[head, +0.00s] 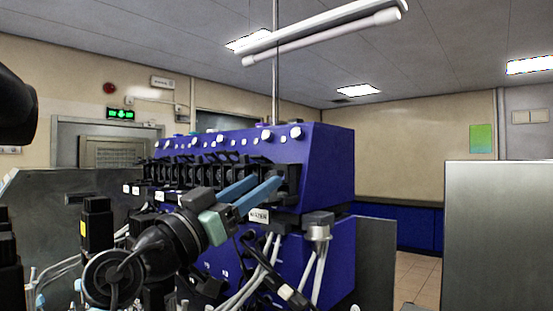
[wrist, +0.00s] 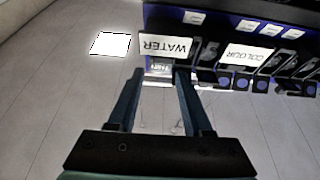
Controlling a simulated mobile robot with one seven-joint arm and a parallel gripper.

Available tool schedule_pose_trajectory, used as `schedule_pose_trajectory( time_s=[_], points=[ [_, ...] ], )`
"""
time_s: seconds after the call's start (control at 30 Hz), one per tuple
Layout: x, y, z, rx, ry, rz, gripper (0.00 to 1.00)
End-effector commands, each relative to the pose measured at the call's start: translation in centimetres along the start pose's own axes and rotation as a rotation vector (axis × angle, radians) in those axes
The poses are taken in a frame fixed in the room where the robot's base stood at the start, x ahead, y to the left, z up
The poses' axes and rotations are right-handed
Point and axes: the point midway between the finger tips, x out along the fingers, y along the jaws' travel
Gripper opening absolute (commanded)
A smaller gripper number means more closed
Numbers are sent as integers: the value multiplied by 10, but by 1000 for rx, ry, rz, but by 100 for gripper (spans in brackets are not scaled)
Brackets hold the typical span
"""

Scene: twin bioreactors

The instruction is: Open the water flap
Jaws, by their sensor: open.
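The blue bioreactor unit (head: 325,170) has a row of black flaps (head: 190,172) along its front in the head view. A white WATER label (wrist: 165,47) shows upside down in the wrist view, and a small label (head: 258,215) sits at the unit's near end in the head view. My gripper (head: 268,182) is open, its blue fingers reaching to that near end. In the wrist view my gripper (wrist: 160,73) has its fingertips on both sides of a small grey-and-dark part (wrist: 159,68) beside the WATER label. Whether this part is the water flap, and whether the fingers touch it, I cannot tell.
A COLOUR label (wrist: 247,53) and several black flaps stand close to the right of the fingers in the wrist view. A grey fitting with hoses (head: 318,228) hangs below the near end. A grey panel (head: 498,235) stands at the right.

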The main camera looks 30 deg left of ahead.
Motion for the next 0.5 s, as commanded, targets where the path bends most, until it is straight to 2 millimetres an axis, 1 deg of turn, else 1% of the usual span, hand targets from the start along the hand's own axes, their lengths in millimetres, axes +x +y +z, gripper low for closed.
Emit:
schedule_pose_trajectory(
  time_s=[0.03, 0.2, 0.33, 0.5],
  points=[
    [13, 1, -4, -3, -1, 2, 50],
    [39, 0, -3, -2, 0, 1, 50],
    [50, 0, -1, -1, 0, 0, 50],
    [54, 0, 0, 0, 0, -1, 50]
  ],
)
